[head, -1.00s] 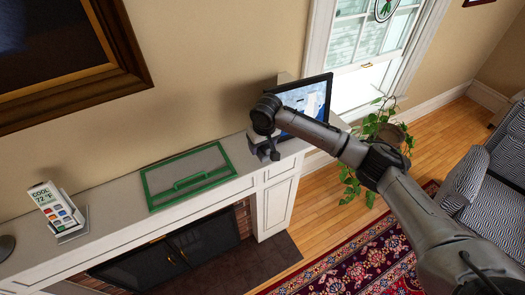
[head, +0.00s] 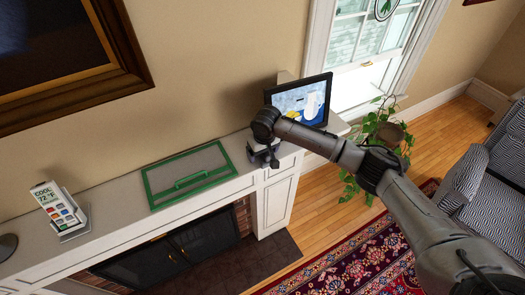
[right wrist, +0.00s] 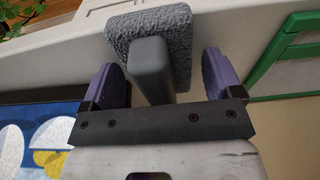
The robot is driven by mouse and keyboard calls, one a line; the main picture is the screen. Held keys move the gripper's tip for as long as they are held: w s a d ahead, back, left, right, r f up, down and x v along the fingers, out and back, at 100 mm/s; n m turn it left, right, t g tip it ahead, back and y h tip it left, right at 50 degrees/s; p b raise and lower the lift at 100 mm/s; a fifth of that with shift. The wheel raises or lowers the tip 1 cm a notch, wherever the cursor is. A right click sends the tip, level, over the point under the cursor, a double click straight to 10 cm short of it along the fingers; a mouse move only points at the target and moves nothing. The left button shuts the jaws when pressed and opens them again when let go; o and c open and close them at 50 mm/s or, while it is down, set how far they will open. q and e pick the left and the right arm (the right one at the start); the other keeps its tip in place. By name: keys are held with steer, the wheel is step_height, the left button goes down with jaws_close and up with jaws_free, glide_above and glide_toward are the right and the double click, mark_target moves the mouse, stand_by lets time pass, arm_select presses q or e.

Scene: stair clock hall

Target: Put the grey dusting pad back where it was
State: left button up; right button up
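The grey dusting pad (right wrist: 178,22) shows in the right wrist view as a rough, fuzzy block with a smooth dark grey handle (right wrist: 150,70) pointing toward the camera. My right gripper (right wrist: 170,80) has its two purple fingers spread on either side of the handle, with a gap on both sides. In the head view my right gripper (head: 265,153) is over the right end of the white mantel, and mostly hides the pad. Whether the pad lies flat on the mantel cannot be told. My left gripper is not in view.
A green-framed grey panel with a green handle (head: 190,178) lies on the mantel (head: 115,210) left of the gripper. A framed picture (head: 303,101) stands behind the gripper. A remote in a stand (head: 58,207) is at the left. A plant (head: 378,130) is on the right.

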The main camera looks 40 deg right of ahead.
steer(key=shift+o, duration=0.2)
step_height(320, 180, up, 12)
steer(key=s+b, duration=0.1)
steer(key=shift+s+a, duration=0.15)
steer(key=shift+s, duration=0.25)
